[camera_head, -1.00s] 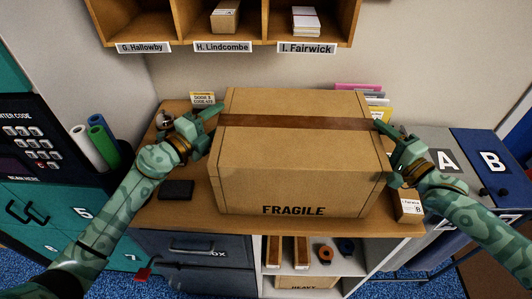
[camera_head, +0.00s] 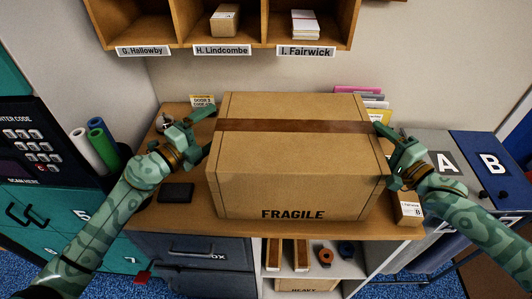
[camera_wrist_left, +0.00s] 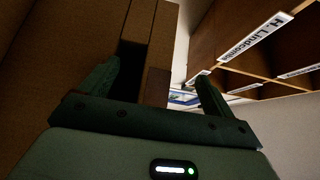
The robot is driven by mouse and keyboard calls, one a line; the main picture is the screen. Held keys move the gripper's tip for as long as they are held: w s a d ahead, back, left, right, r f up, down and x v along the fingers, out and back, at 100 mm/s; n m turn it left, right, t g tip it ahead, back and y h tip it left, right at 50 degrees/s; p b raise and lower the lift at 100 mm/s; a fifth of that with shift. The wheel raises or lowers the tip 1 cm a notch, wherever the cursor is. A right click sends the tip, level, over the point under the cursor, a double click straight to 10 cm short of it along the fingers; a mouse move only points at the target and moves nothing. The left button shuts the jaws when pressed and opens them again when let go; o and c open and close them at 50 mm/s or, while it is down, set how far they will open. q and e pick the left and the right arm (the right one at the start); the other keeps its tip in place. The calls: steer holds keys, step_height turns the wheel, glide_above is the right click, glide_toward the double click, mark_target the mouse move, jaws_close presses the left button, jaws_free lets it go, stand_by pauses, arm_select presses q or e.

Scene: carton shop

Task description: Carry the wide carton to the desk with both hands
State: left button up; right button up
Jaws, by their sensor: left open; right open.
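The wide carton (camera_head: 290,170) is a large brown box with a dark tape band and "FRAGILE" on its front. It rests upright on the wooden desk (camera_head: 190,217). My left gripper (camera_head: 203,122) is open at the carton's left side, near the tape band; a narrow gap seems to show between them. In the left wrist view, brown cardboard (camera_wrist_left: 50,75) fills the left, beside the spread fingers (camera_wrist_left: 157,88). My right gripper (camera_head: 384,142) is open by the carton's right side; whether it touches is unclear. The carton's back and underside are hidden.
Labelled wooden pigeonholes (camera_head: 265,30) hang above the desk. Bins marked A and B (camera_head: 492,160) stand at right; a keypad locker (camera_head: 35,180) stands at left.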

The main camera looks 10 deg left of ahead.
steer(key=shift+s+a, duration=0.1)
arm_select(q)
steer(key=v, duration=0.4)
steer(key=shift+s+a, duration=0.25)
arm_select(e)
steer(key=o, duration=0.8)
steer(key=shift+f, duration=0.1)
steer(key=v, duration=0.8)
steer(key=shift+r, duration=0.25)
arm_select(q)
steer(key=shift+r, duration=0.15)
arm_select(e)
steer(key=shift+r, duration=0.1)
